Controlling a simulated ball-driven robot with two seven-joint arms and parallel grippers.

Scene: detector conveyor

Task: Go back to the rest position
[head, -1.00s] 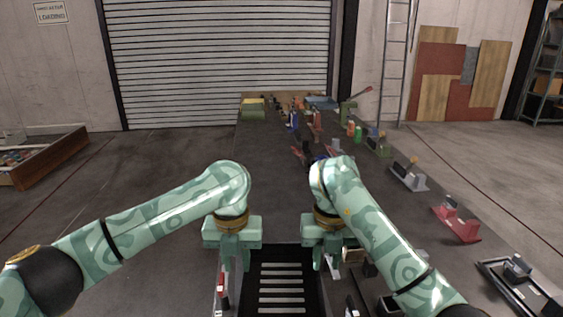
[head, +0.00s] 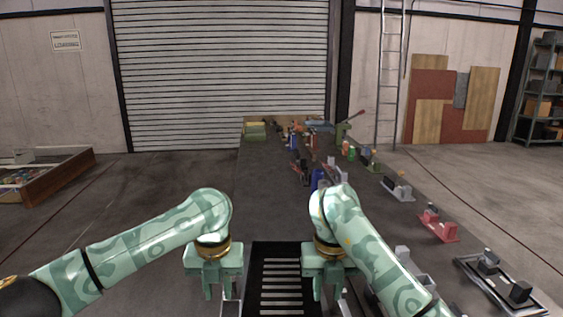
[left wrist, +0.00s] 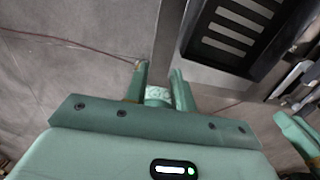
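My left gripper (head: 218,292) hangs fingers down at the left edge of the grey conveyor table, left of a black slotted tray (head: 257,256). In the left wrist view its two fingers (left wrist: 160,75) stand apart, with only floor and table edge between them and nothing held. My right gripper (head: 329,292) hangs fingers down just right of the tray. Its fingers look apart, and I see nothing held between them. Part of it shows at the right of the left wrist view.
The conveyor table (head: 262,190) runs away from me with several small parts along its middle and right. A red part (head: 438,228) and a dark tray (head: 505,285) lie at the right. A wooden crate (head: 50,178) stands on the left floor. The table's left strip is clear.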

